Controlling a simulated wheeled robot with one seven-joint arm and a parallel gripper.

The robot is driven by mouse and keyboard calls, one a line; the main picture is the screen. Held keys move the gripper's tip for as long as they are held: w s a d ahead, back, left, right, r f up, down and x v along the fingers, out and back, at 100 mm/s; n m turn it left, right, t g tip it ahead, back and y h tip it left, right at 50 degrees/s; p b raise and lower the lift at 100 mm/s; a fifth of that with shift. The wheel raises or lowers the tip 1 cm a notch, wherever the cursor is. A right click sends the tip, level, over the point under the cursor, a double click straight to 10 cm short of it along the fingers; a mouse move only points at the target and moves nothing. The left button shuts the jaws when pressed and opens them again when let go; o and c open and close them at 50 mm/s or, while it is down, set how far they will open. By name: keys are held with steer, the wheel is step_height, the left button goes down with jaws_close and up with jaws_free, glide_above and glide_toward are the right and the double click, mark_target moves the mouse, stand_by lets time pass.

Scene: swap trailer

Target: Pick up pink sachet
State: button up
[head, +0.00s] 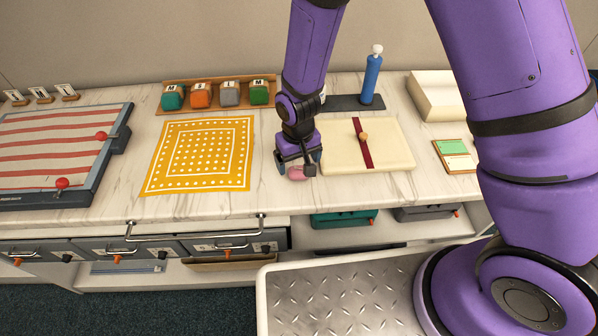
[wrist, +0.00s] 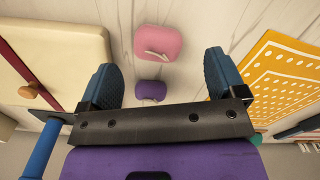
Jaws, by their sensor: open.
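The pink sachet (wrist: 158,42) lies on the white marbled counter, with a small pale tag on it. In the head view the pink sachet (head: 298,173) shows just beside my fingers, between the yellow mat and the cream board. My gripper (head: 297,165) is low over the counter. In the wrist view my gripper (wrist: 160,78) is open, with the blue fingertips apart and nothing held. The pink sachet lies beyond the fingertips there, roughly centred in the gap. A purple sachet (wrist: 151,90) lies nearer, between the fingers, and is hidden in the head view.
A yellow dotted mat (head: 160,181) lies left of my gripper, and a cream board (head: 390,155) with a red strap lies right. Behind stand a blue bottle (head: 371,80) and a wooden rack (head: 172,85) of several coloured blocks. A metal tray (head: 262,300) is in front.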

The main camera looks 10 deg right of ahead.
mark_target(300, 171)
steer(key=f, duration=0.4)
steer(key=shift+d+f, duration=0.2)
steer(key=shift+f, duration=0.2)
steer(key=c, duration=1)
